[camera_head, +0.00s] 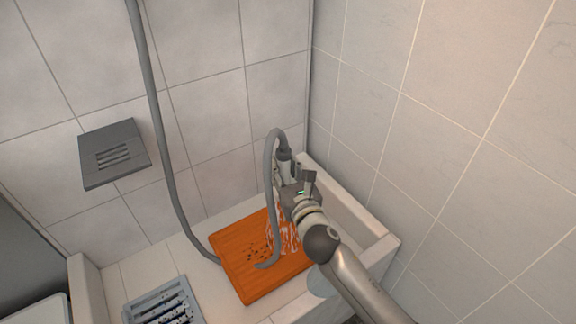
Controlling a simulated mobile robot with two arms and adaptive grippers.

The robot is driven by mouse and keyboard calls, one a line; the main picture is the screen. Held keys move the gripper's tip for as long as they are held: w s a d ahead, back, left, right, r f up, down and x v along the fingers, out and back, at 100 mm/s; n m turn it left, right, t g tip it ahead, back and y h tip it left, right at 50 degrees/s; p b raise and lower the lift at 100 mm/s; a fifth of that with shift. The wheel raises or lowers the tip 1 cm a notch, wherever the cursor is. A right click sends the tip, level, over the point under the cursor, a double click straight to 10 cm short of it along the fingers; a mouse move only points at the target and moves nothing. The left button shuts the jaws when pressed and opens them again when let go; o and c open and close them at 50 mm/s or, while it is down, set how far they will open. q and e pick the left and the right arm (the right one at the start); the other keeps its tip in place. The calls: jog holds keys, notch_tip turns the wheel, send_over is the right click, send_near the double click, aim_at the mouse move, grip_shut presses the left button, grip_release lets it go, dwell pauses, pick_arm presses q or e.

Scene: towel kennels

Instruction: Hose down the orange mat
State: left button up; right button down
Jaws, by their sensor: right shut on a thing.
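The orange mat (236,262) lies tilted in a pale tiled basin. Dark specks show near its middle, and white streaks cross its upper right part; I cannot tell whether they are water or foam. My right gripper (284,188) is above the mat's far right edge, shut on the grey shower head (284,163) of the hose. The grey hose (160,120) hangs down the back wall to the mat's left side, and a loop of it passes in front of the mat. My right arm hides the mat's right corner. My left gripper is out of view.
The basin has a raised pale rim (377,250) on the right, close to the tiled side wall. A grey slotted shelf (113,153) is on the back wall.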

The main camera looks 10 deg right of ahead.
jog(key=shift+s+a+r, duration=0.1)
jog(key=shift+s+a, duration=0.25)
jog(key=shift+a, duration=0.55)
jog(key=shift+s+a, duration=0.35)
jog(key=shift+a, duration=0.5)
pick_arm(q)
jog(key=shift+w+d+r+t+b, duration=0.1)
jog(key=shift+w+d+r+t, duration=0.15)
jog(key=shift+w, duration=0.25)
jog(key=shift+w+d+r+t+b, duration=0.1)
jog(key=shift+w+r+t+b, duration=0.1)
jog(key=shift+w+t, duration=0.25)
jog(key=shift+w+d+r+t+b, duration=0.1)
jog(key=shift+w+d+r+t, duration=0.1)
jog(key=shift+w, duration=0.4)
pick_arm(e)
jog(key=s+a, duration=0.3)
jog(key=a, duration=0.5)
jog(key=shift+s, duration=0.15)
